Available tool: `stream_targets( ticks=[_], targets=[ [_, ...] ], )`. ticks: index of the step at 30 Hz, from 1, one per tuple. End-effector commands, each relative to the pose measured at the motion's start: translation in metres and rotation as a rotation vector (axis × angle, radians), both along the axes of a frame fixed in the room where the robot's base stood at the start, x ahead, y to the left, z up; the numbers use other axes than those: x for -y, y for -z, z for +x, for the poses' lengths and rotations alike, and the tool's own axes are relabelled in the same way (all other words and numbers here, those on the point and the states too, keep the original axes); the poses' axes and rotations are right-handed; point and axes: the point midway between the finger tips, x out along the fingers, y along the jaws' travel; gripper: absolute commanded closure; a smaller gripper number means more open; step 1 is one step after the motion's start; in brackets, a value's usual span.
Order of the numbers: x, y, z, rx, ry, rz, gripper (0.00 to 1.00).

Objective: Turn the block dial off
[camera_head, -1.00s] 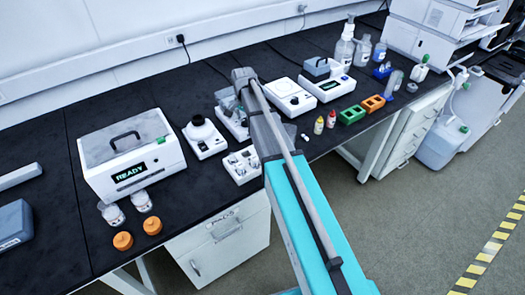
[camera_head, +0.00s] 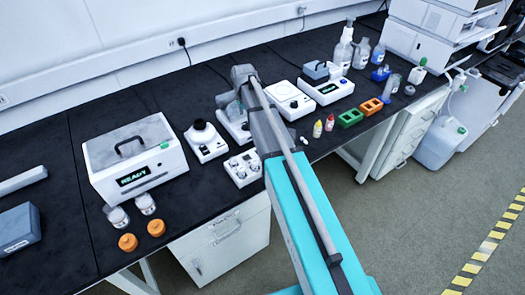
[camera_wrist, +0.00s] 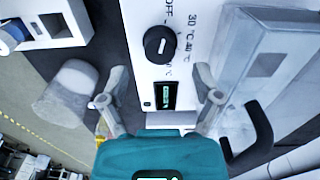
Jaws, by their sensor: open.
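The black block dial (camera_wrist: 158,45) sits on a white panel in the wrist view, with OFF above it and temperature marks to its right. Its pointer is too small to read surely. A small green-lit display (camera_wrist: 166,96) lies below it. My gripper (camera_wrist: 161,76) is open and empty, its fingers spread on either side of the panel, below the dial in the picture. I see no finger touching the dial. In the head view my arm hides the gripper. A white block unit with a grey top (camera_head: 326,84) stands right of the arm; I cannot tell whether it bears this dial.
A grey body (camera_wrist: 270,60) with a black handle (camera_wrist: 250,140) stands close to the right finger. In the head view, a lidded box (camera_head: 134,160), small bottles, an orange rack (camera_head: 371,106) and a green rack (camera_head: 349,118) share the black bench (camera_head: 60,150).

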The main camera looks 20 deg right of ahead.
Motion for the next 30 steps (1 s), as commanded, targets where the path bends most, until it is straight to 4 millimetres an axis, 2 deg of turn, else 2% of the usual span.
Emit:
stream_targets(
  ticks=[1, 30],
  targets=[
    [0.000, -0.009, 0.000, 0.000, 0.000, 0.000, 0.18],
    [0.000, -0.090, 0.000, 0.000, -0.001, 0.000, 0.18]
  ],
)
